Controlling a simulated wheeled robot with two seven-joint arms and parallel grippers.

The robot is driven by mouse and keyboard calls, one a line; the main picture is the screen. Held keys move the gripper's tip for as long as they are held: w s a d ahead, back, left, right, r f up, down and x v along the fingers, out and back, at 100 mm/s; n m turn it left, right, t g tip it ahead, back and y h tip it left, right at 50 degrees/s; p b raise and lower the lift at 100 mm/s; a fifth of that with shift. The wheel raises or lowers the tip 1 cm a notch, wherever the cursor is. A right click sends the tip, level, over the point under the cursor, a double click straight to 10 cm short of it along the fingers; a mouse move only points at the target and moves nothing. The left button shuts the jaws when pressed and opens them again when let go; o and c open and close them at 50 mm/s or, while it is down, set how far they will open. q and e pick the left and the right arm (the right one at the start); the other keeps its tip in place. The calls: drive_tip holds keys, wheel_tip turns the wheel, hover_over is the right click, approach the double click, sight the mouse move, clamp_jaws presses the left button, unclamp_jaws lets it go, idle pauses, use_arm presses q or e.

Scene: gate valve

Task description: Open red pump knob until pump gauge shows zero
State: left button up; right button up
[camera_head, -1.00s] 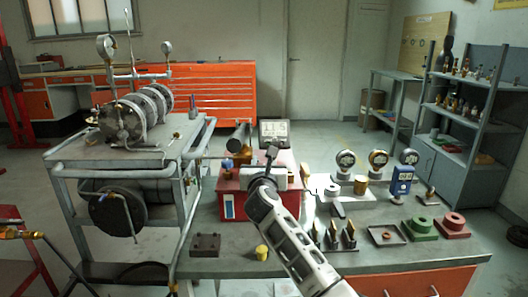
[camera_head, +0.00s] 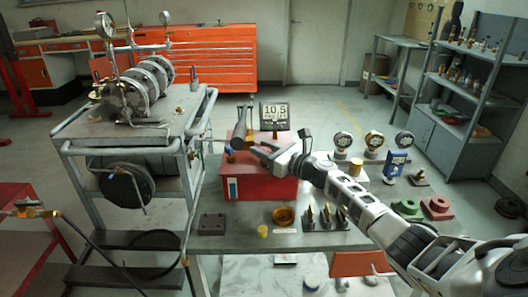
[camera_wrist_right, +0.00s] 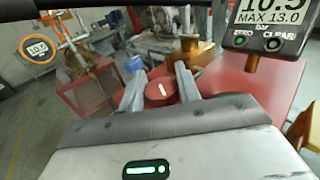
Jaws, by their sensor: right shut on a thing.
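The red knob (camera_wrist_right: 160,92) is between the fingers of my right gripper (camera_wrist_right: 160,88) in the right wrist view. That gripper is shut on it, with one finger on each side. In the head view my right gripper (camera_head: 264,152) comes in from the right over the red pump box (camera_head: 258,188); the knob is hidden there. The digital pump gauge (camera_head: 274,112) stands behind the gripper and reads 10.5. In the right wrist view the gauge (camera_wrist_right: 268,22) reads 10.5 with MAX 13.0. My left gripper is not in view.
A metal cart (camera_head: 135,140) with a cylinder assembly stands at left. Dial gauges (camera_head: 373,141) and a blue device (camera_head: 394,163) stand right of my arm. Pointed fittings (camera_head: 326,215), an orange dish (camera_head: 284,216) and a dark block (camera_head: 212,224) lie on the bench front.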

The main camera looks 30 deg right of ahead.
drive_tip(key=shift+f+n+g+y+b, duration=0.2)
drive_tip(key=shift+n+g+y+b, duration=0.3)
drive_tip(key=shift+n+y+b, duration=0.45)
drive_tip(key=shift+r+n+g+y+b, duration=0.25)
drive_tip(key=shift+y+b, duration=0.2)
drive_tip(key=shift+y, duration=0.3)
drive_tip(key=o, duration=1)
drive_tip(key=shift+c, duration=0.2)
drive_tip(key=v, duration=1.6)
drive_tip(key=shift+b, duration=0.3)
